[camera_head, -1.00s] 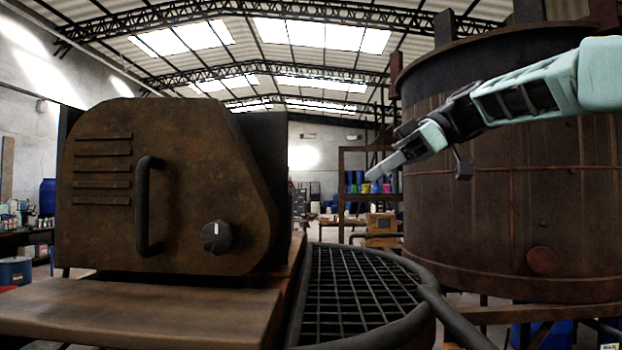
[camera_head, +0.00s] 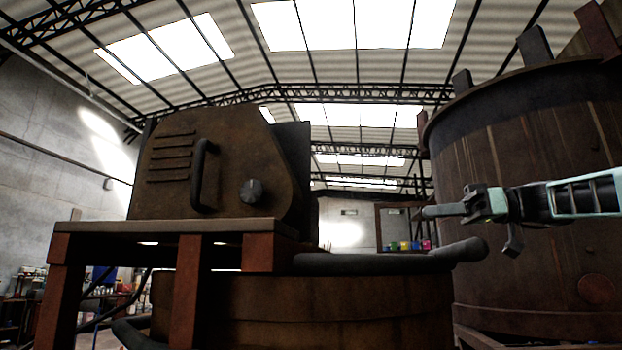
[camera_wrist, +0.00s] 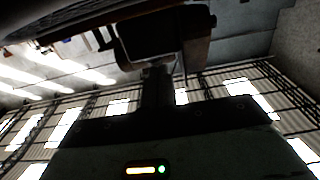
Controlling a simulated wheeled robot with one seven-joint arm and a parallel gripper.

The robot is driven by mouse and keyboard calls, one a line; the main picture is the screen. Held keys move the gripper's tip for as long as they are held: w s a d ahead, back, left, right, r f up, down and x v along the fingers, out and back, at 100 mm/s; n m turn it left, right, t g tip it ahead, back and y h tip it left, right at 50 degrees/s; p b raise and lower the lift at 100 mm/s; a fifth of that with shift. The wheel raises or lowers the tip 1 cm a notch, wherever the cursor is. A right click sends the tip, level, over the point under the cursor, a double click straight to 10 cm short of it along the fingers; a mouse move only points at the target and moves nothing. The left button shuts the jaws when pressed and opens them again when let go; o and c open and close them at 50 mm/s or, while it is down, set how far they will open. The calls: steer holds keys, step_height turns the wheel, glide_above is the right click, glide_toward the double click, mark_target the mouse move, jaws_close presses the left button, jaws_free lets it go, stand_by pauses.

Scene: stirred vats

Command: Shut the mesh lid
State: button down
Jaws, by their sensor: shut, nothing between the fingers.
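The mesh lid (camera_head: 380,262) shows edge-on in the head view, as a dark rim along the top of a brown vat (camera_head: 350,305). Its mesh face is hidden from this low angle. It looks about level, but I cannot tell whether a gap lies under it. A thick dark bar (camera_head: 468,249) sticks out at its right end. My gripper (camera_head: 420,212) is shut and empty, pointing left above the lid's right part, apart from it in the picture. In the wrist view my gripper is dark and its fingertips are hard to make out.
A rusty motor housing (camera_head: 215,170) with a handle (camera_head: 200,175) and a knob (camera_head: 251,191) stands on a wooden stand (camera_head: 165,227) at left. A large vat (camera_head: 530,150) rises close behind my arm at right. Open air lies above the lid.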

step_height(320, 180, down, 9)
steer(key=d+y+b, duration=0.2)
steer(key=y+b, duration=0.2)
steer(key=b, duration=1.4)
steer(key=shift+s+f+t+y, duration=0.2)
steer(key=shift+t+y, duration=0.1)
steer(key=shift+t, duration=0.1)
